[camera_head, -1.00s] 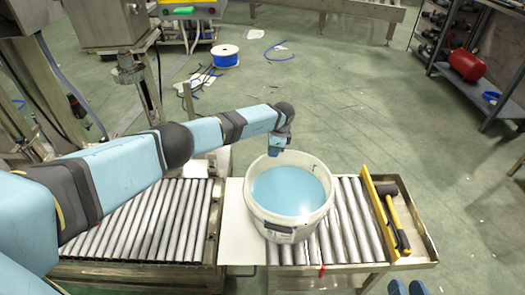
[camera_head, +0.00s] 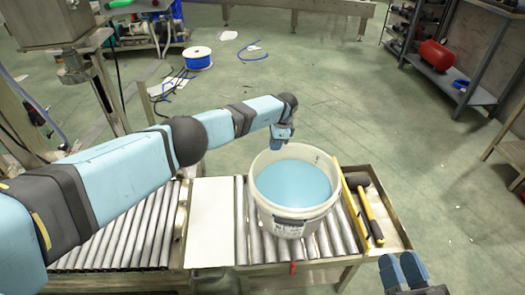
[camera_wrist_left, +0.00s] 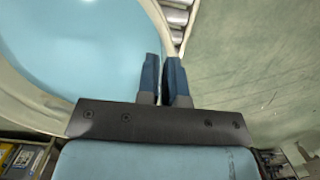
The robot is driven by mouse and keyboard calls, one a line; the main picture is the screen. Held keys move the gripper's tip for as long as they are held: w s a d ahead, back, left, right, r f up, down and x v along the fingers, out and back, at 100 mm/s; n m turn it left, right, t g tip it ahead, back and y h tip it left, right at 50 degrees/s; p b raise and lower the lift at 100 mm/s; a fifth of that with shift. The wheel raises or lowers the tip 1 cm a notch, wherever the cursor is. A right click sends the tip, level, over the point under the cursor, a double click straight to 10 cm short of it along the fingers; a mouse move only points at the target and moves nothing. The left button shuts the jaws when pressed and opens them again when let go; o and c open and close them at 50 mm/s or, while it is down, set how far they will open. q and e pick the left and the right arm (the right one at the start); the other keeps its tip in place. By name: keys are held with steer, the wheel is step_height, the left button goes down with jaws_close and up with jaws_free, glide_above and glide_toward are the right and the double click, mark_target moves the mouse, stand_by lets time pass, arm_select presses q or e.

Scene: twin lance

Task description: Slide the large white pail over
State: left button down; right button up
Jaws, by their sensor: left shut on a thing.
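The large white pail (camera_head: 289,225), filled with light blue contents, stands upright on the right roller section (camera_head: 243,235). My left gripper (camera_head: 279,143) is at its far rim. In the left wrist view the two blue fingers (camera_wrist_left: 163,75) are shut on the pail's rim, one on either side. The pail's wall and blue contents (camera_wrist_left: 70,45) fill that view's upper left. My right gripper (camera_head: 402,262) shows at the bottom right of the head view, apart from the pail. I cannot tell whether its fingers are open or closed.
A bare white plate (camera_head: 209,225) lies left of the pail, with more rollers (camera_head: 120,235) beyond it. A yellow bar (camera_head: 346,193) stands close to the pail's right side.

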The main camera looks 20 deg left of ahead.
arm_select(q)
steer(key=shift+s+f, duration=0.15)
steer(key=shift+f, duration=0.25)
steer(key=shift+d+r, duration=0.1)
